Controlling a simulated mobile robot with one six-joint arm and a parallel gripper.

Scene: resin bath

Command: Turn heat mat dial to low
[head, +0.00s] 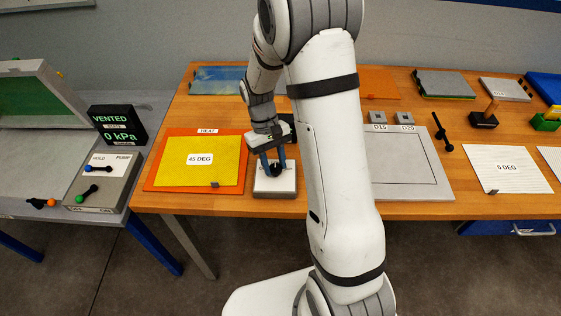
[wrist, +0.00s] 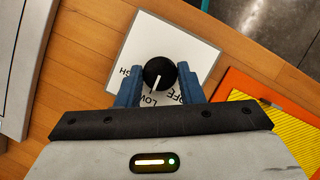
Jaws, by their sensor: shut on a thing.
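The heat mat dial is a round black knob (wrist: 159,72) with a white pointer line, on a pale square control box (wrist: 145,35). In the wrist view the pointer points down and slightly left, toward the partly hidden LOW label. OFF is to its right and HIGH, partly hidden, to its left. My gripper (wrist: 158,80) has its blue fingers on either side of the knob and is shut on it. In the head view, the box (head: 275,188) stands at the table's front edge, with my gripper (head: 273,168) reaching down onto the knob.
The yellow heat mat (head: 190,172) reading 45 DEG lies left of the box on an orange board (head: 158,139). A grey plate (head: 405,177) lies to the right, partly behind my arm. A pump box (head: 103,181) stands on the left bench.

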